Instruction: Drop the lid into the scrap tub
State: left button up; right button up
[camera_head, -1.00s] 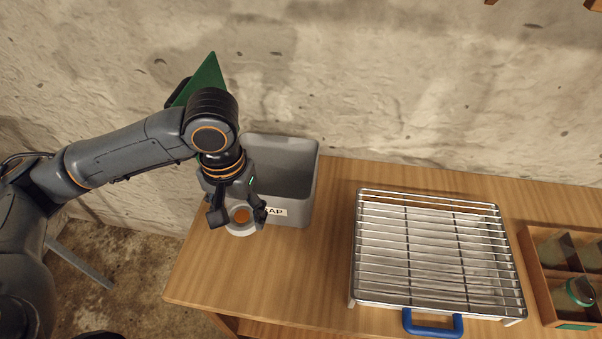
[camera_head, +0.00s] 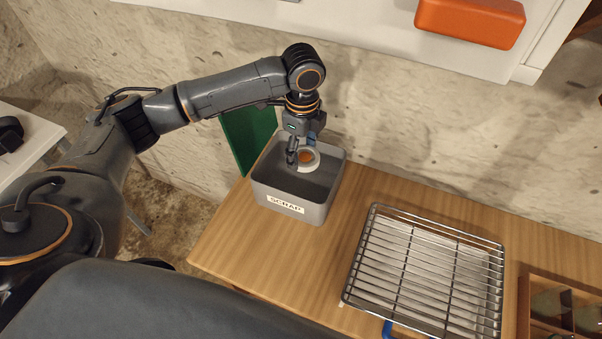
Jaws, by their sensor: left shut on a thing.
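The scrap tub (camera_head: 318,212) is a grey open box with a white SCRAP label, standing at the left part of the wooden table. My left gripper (camera_head: 304,157) points down over the tub's opening, near its back. It is shut on the lid (camera_head: 309,165), a pale disc with an orange-brown centre. The lid appears within the tub's outline; I cannot tell how far it is above the tub's floor. The gripper hides part of the lid. My right gripper is not in view.
A wire rack (camera_head: 427,265) over a pale tray stands right of the tub. A wooden crate (camera_head: 523,300) with jars is at the lower right. A green panel (camera_head: 246,135) is behind the tub. An orange box (camera_head: 470,18) sits up on the wall. Bare tabletop lies between tub and rack.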

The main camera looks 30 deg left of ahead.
pick_arm(q)
jog(key=w+a+r+m+p, duration=0.1)
jog(key=w+a+m+p, duration=0.45)
jog(key=m, duration=0.65)
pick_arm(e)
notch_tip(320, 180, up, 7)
pick_arm(q)
notch_tip(320, 180, down, 6)
jog(key=b, duration=0.6)
jog(key=shift+d+r, duration=0.1)
jog(key=shift+r, duration=0.05)
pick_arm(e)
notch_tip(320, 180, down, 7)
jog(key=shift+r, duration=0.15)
pick_arm(q)
jog(key=o, duration=0.9)
notch_tip(320, 180, up, 12)
jog(key=shift+r, duration=0.1)
